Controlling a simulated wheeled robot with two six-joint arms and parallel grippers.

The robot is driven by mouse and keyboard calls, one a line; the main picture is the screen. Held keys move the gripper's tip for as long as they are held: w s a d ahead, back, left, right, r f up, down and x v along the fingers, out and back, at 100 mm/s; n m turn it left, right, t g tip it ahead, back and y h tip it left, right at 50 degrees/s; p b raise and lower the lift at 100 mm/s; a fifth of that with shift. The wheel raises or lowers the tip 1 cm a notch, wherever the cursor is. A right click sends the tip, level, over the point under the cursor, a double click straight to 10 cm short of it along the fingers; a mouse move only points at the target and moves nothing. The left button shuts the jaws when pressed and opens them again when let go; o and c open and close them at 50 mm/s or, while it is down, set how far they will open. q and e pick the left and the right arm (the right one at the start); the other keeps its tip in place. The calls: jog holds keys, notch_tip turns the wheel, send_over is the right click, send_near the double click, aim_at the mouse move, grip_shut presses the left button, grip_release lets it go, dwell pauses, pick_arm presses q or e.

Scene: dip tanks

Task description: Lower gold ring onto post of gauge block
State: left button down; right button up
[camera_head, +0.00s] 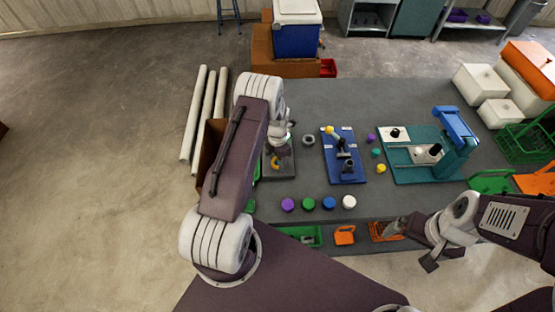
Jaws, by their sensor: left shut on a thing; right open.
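My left gripper (277,153) is shut on a small curved gold piece, which looks like the gold ring (276,163). It holds the ring over a dark grey plate (286,174) left of the blue board. This plate may be the gauge block; its post is not clear, being small and partly hidden by my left arm. I cannot tell whether ring and plate touch. My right gripper (414,244) is open and empty at the front right, near the mat's front edge, well away from the ring.
A grey ring (308,140) lies beside the blue board (355,172) with black fittings. A teal fixture (400,174) stands right of it. Coloured round pieces, including a purple one (288,204), line the front. An orange tray (344,235) lies at the mat's edge (370,214).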

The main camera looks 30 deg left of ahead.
pick_arm(q)
jog(key=shift+f+b, duration=0.75)
jog(key=shift+f, duration=0.15)
dwell(0.5)
jog(key=c, duration=0.6)
grip_release()
jog(key=shift+o, duration=0.2)
jog(key=o, duration=0.5)
jog(key=shift+r, duration=0.1)
jog(key=shift+r+p, duration=2.85)
jog(key=shift+r, duration=1.15)
